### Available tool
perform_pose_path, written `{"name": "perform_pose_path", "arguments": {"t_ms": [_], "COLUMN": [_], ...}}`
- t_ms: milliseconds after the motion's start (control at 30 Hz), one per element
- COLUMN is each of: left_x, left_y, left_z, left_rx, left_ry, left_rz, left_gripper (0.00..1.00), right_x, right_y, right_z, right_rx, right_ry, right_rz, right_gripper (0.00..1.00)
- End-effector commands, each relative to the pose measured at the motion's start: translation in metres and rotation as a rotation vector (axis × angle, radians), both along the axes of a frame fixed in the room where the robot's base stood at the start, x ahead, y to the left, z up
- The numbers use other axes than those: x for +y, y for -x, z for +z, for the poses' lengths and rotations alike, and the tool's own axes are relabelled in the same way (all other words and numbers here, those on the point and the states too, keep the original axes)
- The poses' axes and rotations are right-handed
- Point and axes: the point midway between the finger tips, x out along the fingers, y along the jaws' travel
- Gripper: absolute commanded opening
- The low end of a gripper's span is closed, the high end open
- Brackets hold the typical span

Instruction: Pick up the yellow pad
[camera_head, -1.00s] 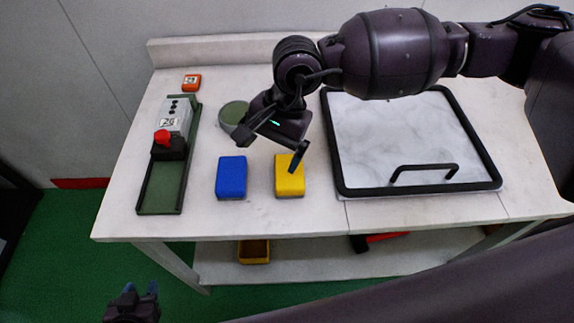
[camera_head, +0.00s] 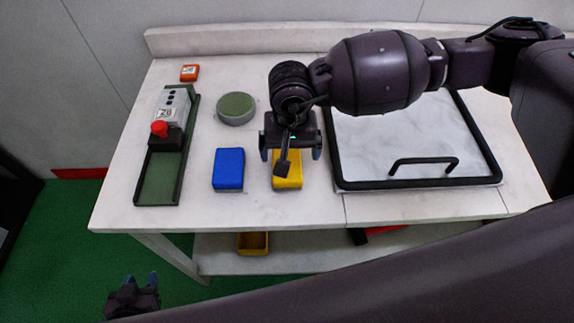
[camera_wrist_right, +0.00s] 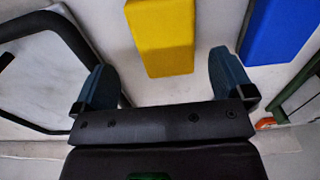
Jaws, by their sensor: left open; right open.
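The yellow pad (camera_head: 288,178) lies on the white table, partly hidden by my right gripper in the head view. It also shows in the right wrist view (camera_wrist_right: 162,38), lying beyond and between the two fingers. My right gripper (camera_head: 291,155) is open and empty above the pad, its fingers to either side of it in the picture; the right wrist view shows both fingertips (camera_wrist_right: 160,75) apart from the pad. My left gripper (camera_head: 139,281) is open and empty, low at the left in front of the table.
A blue pad (camera_head: 229,168) lies close left of the yellow pad. A green round disc (camera_head: 236,108) lies behind it. A green tray (camera_head: 158,182) with a red-button device is at left. A black-framed panel with a handle (camera_head: 424,162) is at right.

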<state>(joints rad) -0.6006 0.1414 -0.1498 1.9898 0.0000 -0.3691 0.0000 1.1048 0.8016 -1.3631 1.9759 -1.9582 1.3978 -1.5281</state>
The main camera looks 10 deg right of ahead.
Motion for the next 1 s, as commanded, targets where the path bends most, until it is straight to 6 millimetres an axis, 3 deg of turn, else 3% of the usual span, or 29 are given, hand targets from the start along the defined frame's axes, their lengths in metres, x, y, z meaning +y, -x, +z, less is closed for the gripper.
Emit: {"name": "perform_pose_path", "arguments": {"t_ms": [300,667,1000], "left_x": [-0.001,0.000,0.000], "left_y": [-0.001,-0.001,-0.001], "left_z": [0.002,0.002,0.002], "left_rx": [-0.003,-0.003,-0.003], "left_ry": [0.001,0.000,-0.001], "left_rz": [0.000,0.000,-0.001], "left_gripper": [0.43,0.43,0.43], "right_x": [0.006,0.006,0.006], "right_y": [-0.001,-0.002,-0.002], "right_z": [-0.040,-0.047,-0.046], "right_rx": [0.002,0.001,0.001], "right_ry": [0.001,-0.001,-0.001], "right_rz": [-0.001,0.000,0.000], "right_gripper": [0.99,0.97,0.45]}}
